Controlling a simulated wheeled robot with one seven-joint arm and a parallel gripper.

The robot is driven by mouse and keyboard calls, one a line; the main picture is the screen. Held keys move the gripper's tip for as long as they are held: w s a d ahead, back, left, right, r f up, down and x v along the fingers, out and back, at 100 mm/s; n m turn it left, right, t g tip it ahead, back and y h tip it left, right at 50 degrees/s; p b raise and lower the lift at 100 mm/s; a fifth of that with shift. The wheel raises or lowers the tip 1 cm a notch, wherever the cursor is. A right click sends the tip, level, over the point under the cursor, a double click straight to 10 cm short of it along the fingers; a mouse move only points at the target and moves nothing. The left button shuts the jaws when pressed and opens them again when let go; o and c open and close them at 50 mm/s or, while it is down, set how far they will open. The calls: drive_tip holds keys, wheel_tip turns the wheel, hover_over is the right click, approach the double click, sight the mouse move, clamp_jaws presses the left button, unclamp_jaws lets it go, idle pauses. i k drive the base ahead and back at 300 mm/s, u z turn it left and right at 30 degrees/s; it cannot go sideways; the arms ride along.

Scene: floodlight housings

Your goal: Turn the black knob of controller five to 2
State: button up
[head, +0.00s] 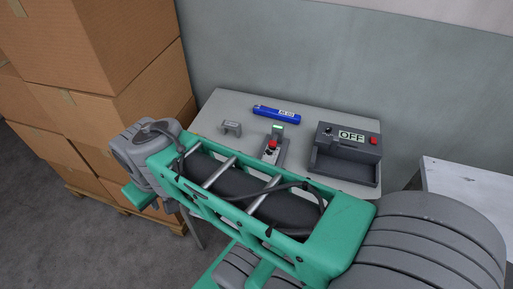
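A dark grey device (347,170) with an open tray-like front stands at the right of the small table. Its top carries a label reading OFF (351,136), a red button (374,141) and a small dark knob-like part (328,130) on the left. A narrow grey unit with a red button (272,143) and a small lit green display (278,127) stands mid-table, partly hidden by my arm. I cannot read a controller number or a knob setting on either. My green and grey arm crosses the foreground; my gripper is not visible.
The grey table (222,105) also holds a blue device with a display (265,111) and a small grey bracket (231,128). Stacked cardboard boxes (130,45) stand left on a pallet. A wall is behind; a white surface (470,185) is at right.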

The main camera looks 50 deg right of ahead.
sight(271, 159)
drive_tip(key=u, duration=0.9)
drive_tip(key=i, duration=0.95)
drive_tip(key=z, duration=1.75)
